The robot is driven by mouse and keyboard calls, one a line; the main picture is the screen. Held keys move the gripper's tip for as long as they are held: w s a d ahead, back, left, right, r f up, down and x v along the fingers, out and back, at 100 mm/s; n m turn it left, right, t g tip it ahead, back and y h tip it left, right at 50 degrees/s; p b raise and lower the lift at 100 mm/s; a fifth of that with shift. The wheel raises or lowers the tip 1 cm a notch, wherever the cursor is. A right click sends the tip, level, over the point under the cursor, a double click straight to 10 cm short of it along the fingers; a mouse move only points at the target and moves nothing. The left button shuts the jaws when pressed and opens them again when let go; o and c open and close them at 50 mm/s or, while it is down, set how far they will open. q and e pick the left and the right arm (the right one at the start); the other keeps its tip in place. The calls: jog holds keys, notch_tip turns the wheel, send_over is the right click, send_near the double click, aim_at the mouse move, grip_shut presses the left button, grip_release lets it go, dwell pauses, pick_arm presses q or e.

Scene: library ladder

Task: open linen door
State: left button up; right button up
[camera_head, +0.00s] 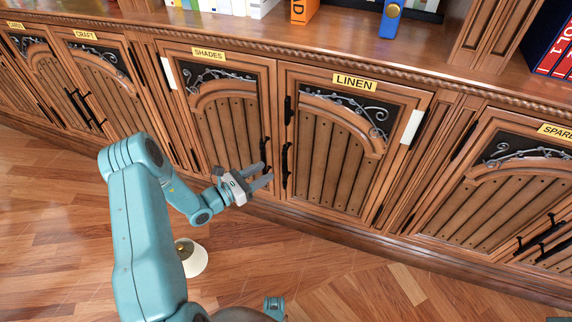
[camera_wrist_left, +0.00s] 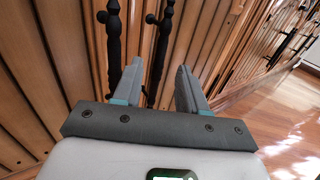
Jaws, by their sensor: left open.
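The linen door (camera_head: 335,150) is a brown plank panel under a yellow LINEN label (camera_head: 355,82), and it looks closed. Its black vertical handle (camera_head: 286,165) is at its left edge, beside the shades door's handle (camera_head: 264,155). My left gripper (camera_head: 270,174) is open and empty in front of the lower ends of these handles. In the left wrist view, two dark handles stand beyond the fingers. The right one, seemingly the linen handle (camera_wrist_left: 158,50), appears in the gap between my fingers (camera_wrist_left: 158,88); contact cannot be told. My right gripper is out of view.
The shades door (camera_head: 225,120) is left of the linen door and the spare door (camera_head: 510,190) right; both look closed. A shelf ledge (camera_head: 330,40) with books runs above. A white round object (camera_head: 191,258) sits on the wooden floor. Floor before the linen door is clear.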

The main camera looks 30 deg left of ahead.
aim_at(285, 161)
pick_arm(q)
jog(key=b+x, duration=0.1)
jog(key=x, duration=0.8)
jog(key=shift+s+f+b, duration=0.1)
jog(key=shift+b, duration=0.25)
grip_shut()
